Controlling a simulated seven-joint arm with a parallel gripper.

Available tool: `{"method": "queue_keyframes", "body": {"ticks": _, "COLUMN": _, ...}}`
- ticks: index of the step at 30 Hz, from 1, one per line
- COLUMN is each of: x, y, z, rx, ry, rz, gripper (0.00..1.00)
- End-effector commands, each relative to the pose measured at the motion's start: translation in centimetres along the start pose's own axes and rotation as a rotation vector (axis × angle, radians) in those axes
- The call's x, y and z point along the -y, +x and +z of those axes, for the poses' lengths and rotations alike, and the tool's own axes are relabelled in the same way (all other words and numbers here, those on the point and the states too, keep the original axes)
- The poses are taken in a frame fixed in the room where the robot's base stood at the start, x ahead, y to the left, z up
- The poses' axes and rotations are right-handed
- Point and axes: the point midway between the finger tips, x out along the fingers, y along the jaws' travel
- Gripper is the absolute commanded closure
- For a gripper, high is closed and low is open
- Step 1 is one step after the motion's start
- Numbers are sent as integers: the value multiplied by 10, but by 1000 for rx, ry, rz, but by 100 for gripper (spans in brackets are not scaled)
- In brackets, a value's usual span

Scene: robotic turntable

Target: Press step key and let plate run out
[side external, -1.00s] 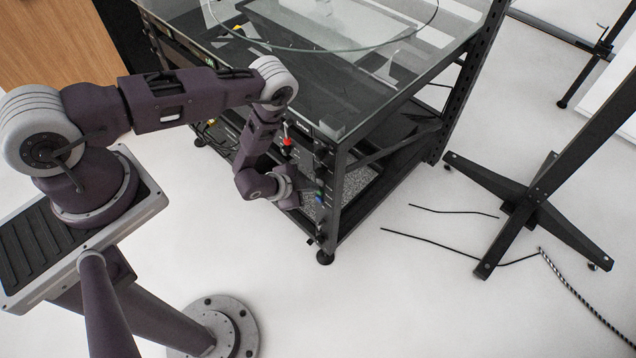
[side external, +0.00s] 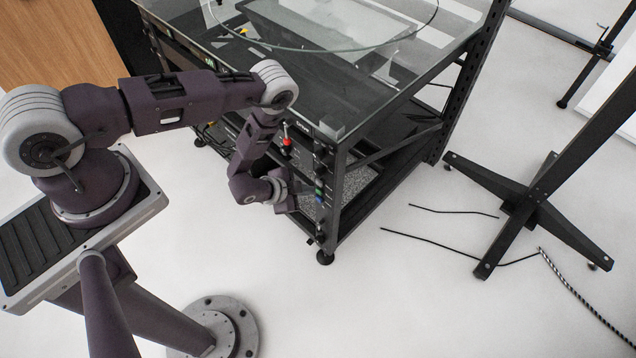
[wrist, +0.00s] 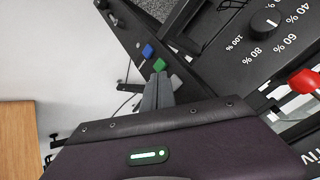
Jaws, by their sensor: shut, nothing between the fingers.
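The turntable's round glass plate (side external: 330,45) lies on top of the black frame in the side external view. The front panel carries a green key (wrist: 158,65) and a blue key (wrist: 147,51); small coloured keys also show on the corner post (side external: 319,190). I cannot read which one is the step key. My gripper (wrist: 159,78) is shut and empty, its tips just beside the green key in the wrist view. Contact with the key cannot be told. In the side external view my gripper (side external: 292,205) is by the panel's right end, its fingertips hard to make out.
A red knob (wrist: 303,82) and a dial with percent marks (wrist: 265,21) sit on the panel close to my wrist. A black stand (side external: 530,200) with crossed feet is at right, with loose cables on the pale floor. A wooden surface (side external: 50,40) is at upper left.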

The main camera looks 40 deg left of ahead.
Motion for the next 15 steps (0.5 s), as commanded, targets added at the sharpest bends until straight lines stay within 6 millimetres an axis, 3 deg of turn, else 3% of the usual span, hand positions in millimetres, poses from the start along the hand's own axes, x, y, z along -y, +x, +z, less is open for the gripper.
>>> {"method": "queue_keyframes", "body": {"ticks": 15, "x": -21, "y": -28, "z": 21, "rx": 2, "ry": -1, "rz": 1, "gripper": 100}}
